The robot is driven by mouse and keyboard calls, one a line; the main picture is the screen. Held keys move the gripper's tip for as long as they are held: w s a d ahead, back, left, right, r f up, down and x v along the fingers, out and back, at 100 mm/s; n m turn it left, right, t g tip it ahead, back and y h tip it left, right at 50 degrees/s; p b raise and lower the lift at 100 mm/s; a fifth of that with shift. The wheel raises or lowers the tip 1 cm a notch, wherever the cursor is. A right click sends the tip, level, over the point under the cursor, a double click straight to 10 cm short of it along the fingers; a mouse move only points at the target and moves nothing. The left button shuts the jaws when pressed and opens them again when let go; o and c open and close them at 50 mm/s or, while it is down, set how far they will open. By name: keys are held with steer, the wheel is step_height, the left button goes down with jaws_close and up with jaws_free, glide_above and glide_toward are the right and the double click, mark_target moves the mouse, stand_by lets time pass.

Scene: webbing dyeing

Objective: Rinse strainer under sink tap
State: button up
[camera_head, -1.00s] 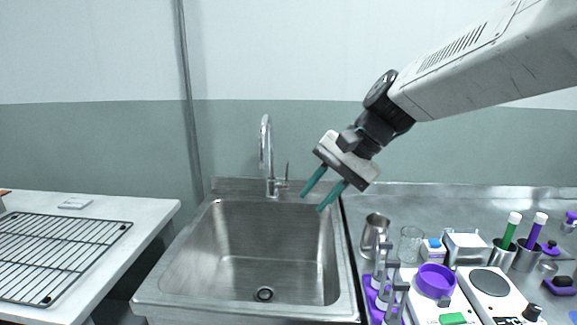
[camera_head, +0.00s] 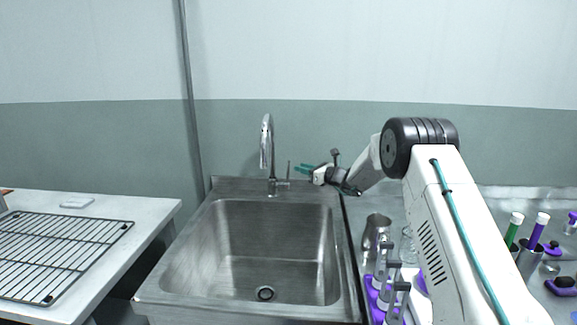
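The steel sink basin (camera_head: 270,240) is empty, with a drain in its floor. I cannot make out a strainer in this view. No running water can be seen.
A wire rack (camera_head: 60,255) lies on the white table at left. On the right counter, a steel jug (camera_head: 376,232), a purple holder with grey tools (camera_head: 384,295) and cups with green and purple tools (camera_head: 530,258) stand around my arm, which hides part of the counter.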

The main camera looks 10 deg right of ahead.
glide_above(289, 181)
steer(key=shift+f, duration=0.15)
stand_by(0.3)
jaws_close()
